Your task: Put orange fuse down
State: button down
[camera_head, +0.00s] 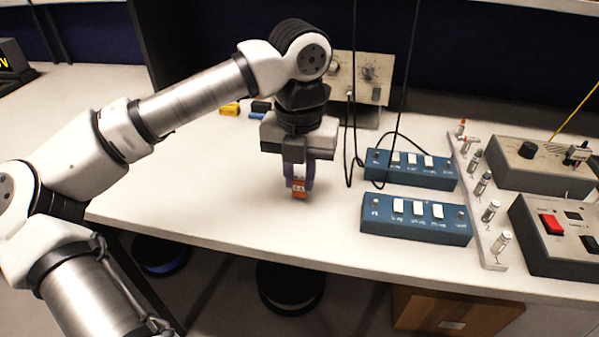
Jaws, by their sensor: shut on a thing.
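The orange fuse (299,191) is a small orange block with a pale marking on its face. It is upright between the fingertips of my gripper (299,183), which points straight down and is shut on it. The fuse is at or just above the white tabletop (230,200); I cannot tell whether its lower end touches. The fingers hide its upper part.
Two blue switch boxes (415,225) stand to the right, with a strip of metal posts (483,184) and grey control boxes (560,245) beyond. Black cables hang behind the gripper's right side. Yellow and blue blocks (230,109) lie behind. The tabletop left of the gripper is clear.

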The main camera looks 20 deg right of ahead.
aim_at(300, 178)
jog(key=shift+f, duration=0.2)
jog(key=c, duration=1.3)
grip_release()
jog(key=shift+r, duration=0.15)
notch_tip(300, 178, up, 12)
jog(key=shift+r, duration=0.1)
